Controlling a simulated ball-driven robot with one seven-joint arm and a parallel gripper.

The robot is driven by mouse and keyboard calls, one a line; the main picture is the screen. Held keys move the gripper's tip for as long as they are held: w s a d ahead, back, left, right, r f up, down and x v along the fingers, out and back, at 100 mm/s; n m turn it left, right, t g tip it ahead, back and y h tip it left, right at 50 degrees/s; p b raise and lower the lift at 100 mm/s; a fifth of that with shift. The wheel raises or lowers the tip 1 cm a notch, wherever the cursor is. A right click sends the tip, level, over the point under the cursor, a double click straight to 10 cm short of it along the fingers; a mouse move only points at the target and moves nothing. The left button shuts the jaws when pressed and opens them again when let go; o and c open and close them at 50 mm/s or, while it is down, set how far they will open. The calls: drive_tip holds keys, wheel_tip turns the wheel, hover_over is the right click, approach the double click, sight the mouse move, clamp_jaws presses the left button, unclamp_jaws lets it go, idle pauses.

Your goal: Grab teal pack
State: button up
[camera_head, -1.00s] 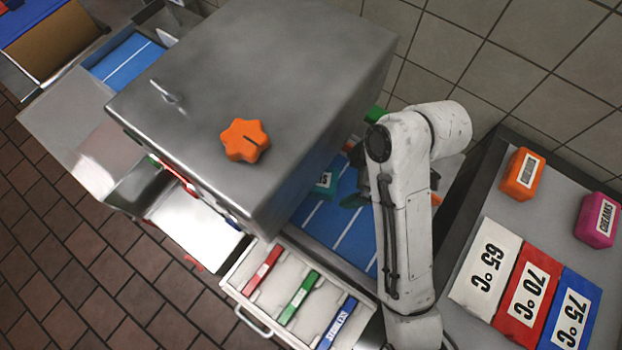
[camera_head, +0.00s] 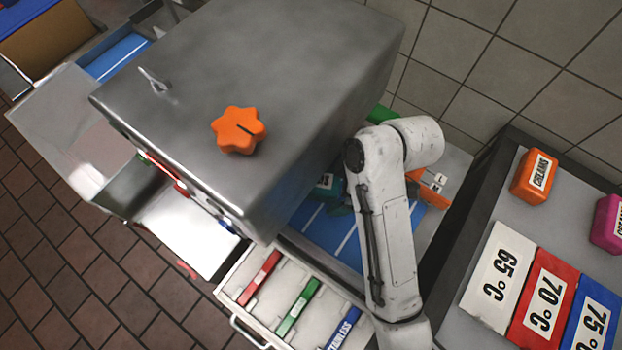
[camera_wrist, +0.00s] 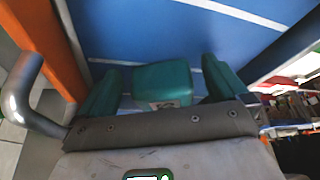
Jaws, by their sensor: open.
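The teal pack (camera_wrist: 162,82) is a small block with a label on its near side, in the wrist view. It also shows in the camera_head view (camera_head: 328,183), partly hidden under the edge of the steel machine, at the blue striped surface (camera_head: 345,240). My gripper (camera_wrist: 160,70) is open, with one green finger on each side of the pack. The pack sits between the fingers; I cannot tell whether either finger touches it. In the camera_head view my arm hides most of the gripper.
The steel machine with an orange knob (camera_head: 238,130) overhangs on the left. A tray (camera_head: 262,320) of red, green and blue sticks is at the front. Orange (camera_head: 534,176) and magenta (camera_head: 607,222) packs and temperature cards (camera_head: 497,278) are on the right counter. An orange wall (camera_wrist: 45,45) is near the gripper.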

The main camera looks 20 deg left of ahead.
drive_tip(key=c, duration=1.1)
drive_tip(key=shift+o, duration=0.2)
drive_tip(key=shift+d, duration=0.1)
